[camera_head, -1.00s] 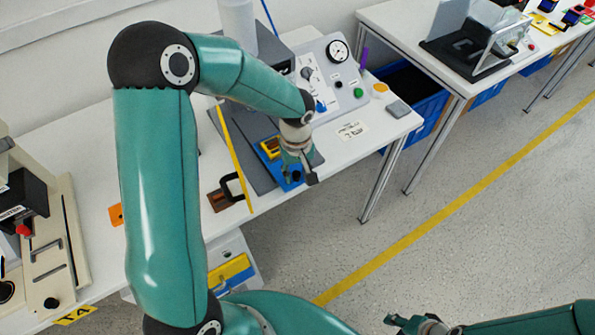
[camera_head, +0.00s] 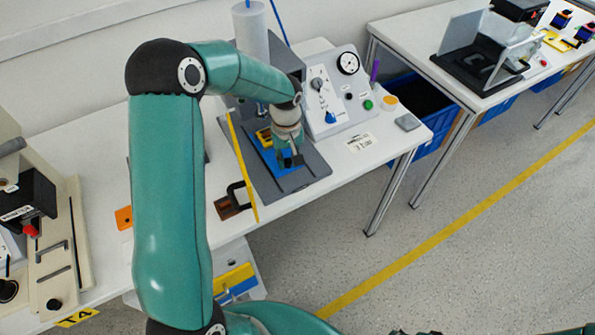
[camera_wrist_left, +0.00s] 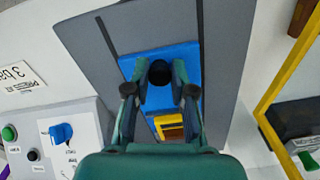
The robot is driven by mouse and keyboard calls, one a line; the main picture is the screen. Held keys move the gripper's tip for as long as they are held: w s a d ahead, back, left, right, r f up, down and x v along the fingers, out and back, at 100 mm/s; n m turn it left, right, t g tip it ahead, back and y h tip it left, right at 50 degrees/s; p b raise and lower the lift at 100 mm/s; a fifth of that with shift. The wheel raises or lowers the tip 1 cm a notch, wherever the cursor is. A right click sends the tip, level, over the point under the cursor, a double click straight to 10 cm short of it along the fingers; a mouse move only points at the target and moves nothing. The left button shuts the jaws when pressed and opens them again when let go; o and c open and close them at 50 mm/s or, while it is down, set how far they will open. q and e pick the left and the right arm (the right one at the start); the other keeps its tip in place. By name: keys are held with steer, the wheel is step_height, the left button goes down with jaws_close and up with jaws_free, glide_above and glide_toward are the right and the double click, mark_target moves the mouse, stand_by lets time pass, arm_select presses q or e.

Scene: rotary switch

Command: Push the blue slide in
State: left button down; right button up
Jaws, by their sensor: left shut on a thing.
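The blue slide (camera_head: 262,160) lies on a grey base plate (camera_head: 303,178) on the near white bench, with bare plate in front of it. It carries a yellow-framed block (camera_head: 263,136) at its back. In the left wrist view the blue slide (camera_wrist_left: 185,58) fills the middle, with the yellow block (camera_wrist_left: 170,126) below. My left gripper (camera_head: 290,157) points down over the slide's front part. In the wrist view its two fingers (camera_wrist_left: 160,90) are closed on a round black knob (camera_wrist_left: 160,72) on the slide. My right gripper's fingers do not show.
A grey control console (camera_head: 338,95) with a gauge, knobs and buttons stands right of the plate. A yellow upright frame edge (camera_head: 240,165) and a brown block with a black handle (camera_head: 232,203) stand left of it. A white cylinder (camera_head: 251,32) rises behind.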

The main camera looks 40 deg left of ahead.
arm_select(q)
steer(key=shift+a, duration=0.1)
steer(key=c, duration=1)
jaws_free()
steer(key=shift+r, duration=0.1)
step_height(320, 180, up, 12)
steer(key=shift+f, duration=0.1)
